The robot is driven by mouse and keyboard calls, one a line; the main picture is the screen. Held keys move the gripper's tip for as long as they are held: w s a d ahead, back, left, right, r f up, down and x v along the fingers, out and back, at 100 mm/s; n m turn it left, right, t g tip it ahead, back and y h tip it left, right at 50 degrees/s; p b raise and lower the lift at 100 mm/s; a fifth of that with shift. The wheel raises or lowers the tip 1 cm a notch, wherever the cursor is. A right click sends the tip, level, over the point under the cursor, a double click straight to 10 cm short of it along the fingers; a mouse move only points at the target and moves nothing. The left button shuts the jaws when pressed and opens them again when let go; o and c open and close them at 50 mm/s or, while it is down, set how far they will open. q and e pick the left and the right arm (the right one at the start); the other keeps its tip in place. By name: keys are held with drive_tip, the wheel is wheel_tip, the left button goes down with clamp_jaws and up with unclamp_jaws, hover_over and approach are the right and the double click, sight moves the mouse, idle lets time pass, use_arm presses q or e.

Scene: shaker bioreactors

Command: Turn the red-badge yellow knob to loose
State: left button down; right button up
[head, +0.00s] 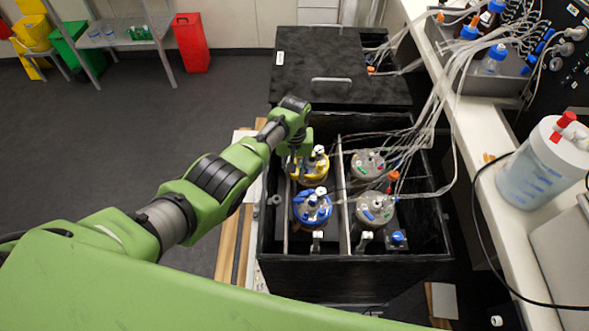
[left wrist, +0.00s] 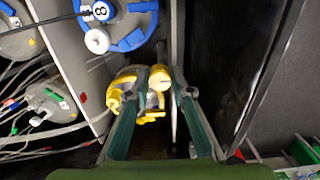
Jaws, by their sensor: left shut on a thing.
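A yellow knob (left wrist: 161,76) sits between the two fingers of my left gripper (left wrist: 164,80) in the left wrist view. The gripper is shut on it. The knob is beside a yellow-topped vessel (head: 316,168) in the far left part of the black shaker box. In the head view my left gripper (head: 296,165) reaches down at the left side of this vessel, and the knob is hidden there. The knob's turn position cannot be read. My right gripper is not in view.
A blue-topped vessel (head: 312,208) stands just nearer than the yellow one. Two grey-topped vessels (head: 368,163) stand beyond the grey divider (head: 343,205) on the right. Clear tubes (head: 457,110) run up to the bench. The box's dark wall (head: 268,215) is close on the left.

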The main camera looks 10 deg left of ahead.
use_arm(q)
drive_tip(key=shift+w+r, duration=0.1)
drive_tip(key=shift+w, duration=0.05)
drive_tip(key=c, duration=1.8)
unclamp_jaws()
wheel_tip(320, 180, up, 12)
drive_tip(key=shift+f, duration=0.1)
